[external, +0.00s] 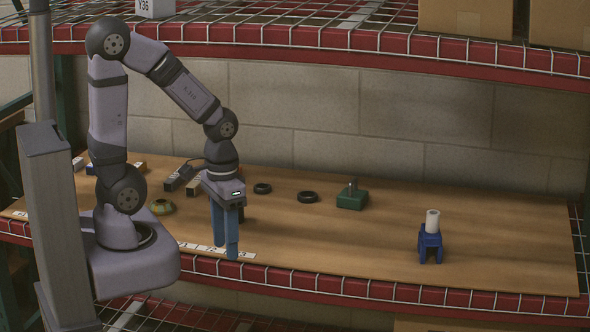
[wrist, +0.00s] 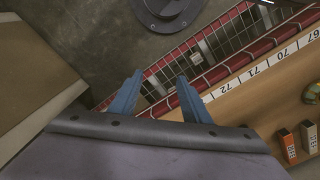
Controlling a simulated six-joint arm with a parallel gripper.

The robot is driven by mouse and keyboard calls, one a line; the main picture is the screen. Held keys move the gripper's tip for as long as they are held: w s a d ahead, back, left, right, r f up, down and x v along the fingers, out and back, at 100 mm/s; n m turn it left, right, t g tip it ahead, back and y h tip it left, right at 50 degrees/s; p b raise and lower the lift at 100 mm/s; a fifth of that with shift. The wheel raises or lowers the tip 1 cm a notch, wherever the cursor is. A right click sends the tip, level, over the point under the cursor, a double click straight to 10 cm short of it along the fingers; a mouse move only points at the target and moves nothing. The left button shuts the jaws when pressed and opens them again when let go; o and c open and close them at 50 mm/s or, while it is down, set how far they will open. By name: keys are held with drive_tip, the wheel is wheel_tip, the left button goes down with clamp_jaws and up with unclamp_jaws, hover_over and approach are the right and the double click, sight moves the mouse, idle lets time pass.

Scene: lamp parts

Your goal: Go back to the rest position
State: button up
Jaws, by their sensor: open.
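My gripper (external: 225,252) points down with its two blue fingers apart, over the front edge of the wooden board near the number strip. Nothing shows between the fingers. In the wrist view the fingers (wrist: 159,76) are spread and empty, with the red shelf edge and the floor beyond them. A white cylinder (external: 432,220) stands upright on a blue holder (external: 430,246) at the right, far from my gripper. A green block (external: 352,199) with a small metal piece on top sits near the back middle. Two black rings (external: 262,188) (external: 307,197) lie flat behind my gripper.
The olive round part (external: 162,207) lies near my base. Several small blocks (external: 180,177) lie behind my gripper; an orange block (wrist: 287,146) shows in the wrist view. A red wire shelf (external: 360,40) with boxes hangs above. The board (external: 500,230) is bare around the blue holder.

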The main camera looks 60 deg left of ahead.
wheel_tip(320, 180, up, 11)
drive_tip(key=p, duration=0.8)
drive_tip(key=shift+p, duration=0.35)
